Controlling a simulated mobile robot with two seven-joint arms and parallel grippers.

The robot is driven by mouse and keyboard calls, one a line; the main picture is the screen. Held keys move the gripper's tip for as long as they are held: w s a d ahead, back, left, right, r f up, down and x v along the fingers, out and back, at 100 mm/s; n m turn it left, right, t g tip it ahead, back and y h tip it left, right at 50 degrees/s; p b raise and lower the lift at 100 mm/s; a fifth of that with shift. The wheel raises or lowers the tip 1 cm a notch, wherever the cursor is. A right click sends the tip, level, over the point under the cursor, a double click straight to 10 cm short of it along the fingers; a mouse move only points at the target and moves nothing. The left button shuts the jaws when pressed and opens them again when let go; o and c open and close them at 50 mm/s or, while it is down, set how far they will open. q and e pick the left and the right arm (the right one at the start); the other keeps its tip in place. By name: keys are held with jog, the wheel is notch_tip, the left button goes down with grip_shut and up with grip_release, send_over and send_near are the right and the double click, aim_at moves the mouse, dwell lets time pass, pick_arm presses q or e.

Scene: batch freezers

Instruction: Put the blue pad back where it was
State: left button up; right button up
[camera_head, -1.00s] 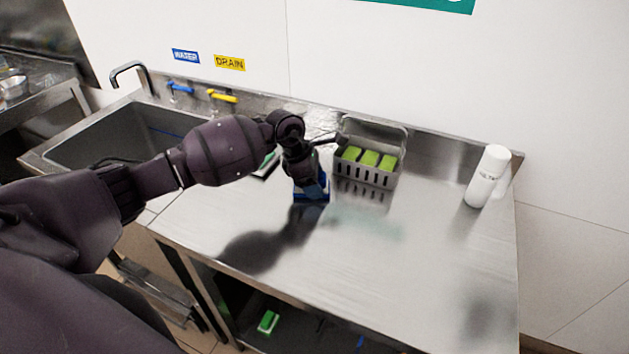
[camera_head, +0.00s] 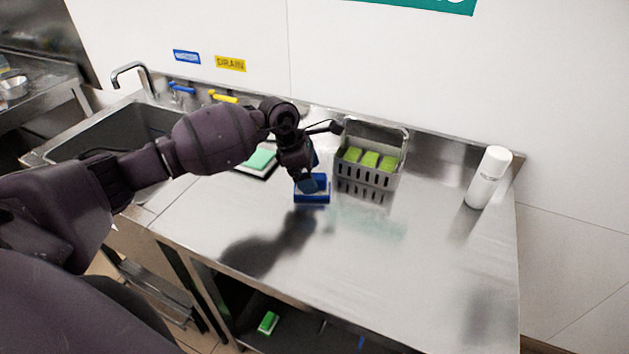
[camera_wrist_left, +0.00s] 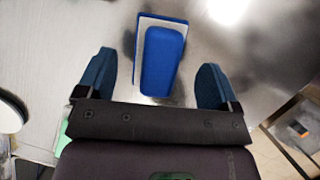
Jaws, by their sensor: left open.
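The blue pad (camera_head: 312,197) lies on the steel table, left of and in front of the grey basket. In the left wrist view the blue pad (camera_wrist_left: 162,62) is a long blue block on a paler, white-edged base. My left gripper (camera_head: 310,176) is just above and behind it in the head view and partly covers it. In the left wrist view the left gripper (camera_wrist_left: 156,62) is open, with one blue finger on each side of the pad and clear gaps between. My right gripper is not in view.
A grey slotted basket (camera_head: 366,178) with green pads (camera_head: 370,159) stands close to the right. A dark-edged tray with a pale green pad (camera_head: 260,159) lies behind the arm. A white bottle (camera_head: 488,178) stands at far right. The table's front and right are clear.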

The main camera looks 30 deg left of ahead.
pick_arm(q)
jog(key=v, duration=0.8)
jog(key=shift+r, duration=0.4)
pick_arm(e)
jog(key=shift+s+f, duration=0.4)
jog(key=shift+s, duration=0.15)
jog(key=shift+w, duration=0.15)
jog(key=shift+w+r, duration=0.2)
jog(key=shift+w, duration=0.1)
pick_arm(q)
jog(key=shift+f, duration=0.1)
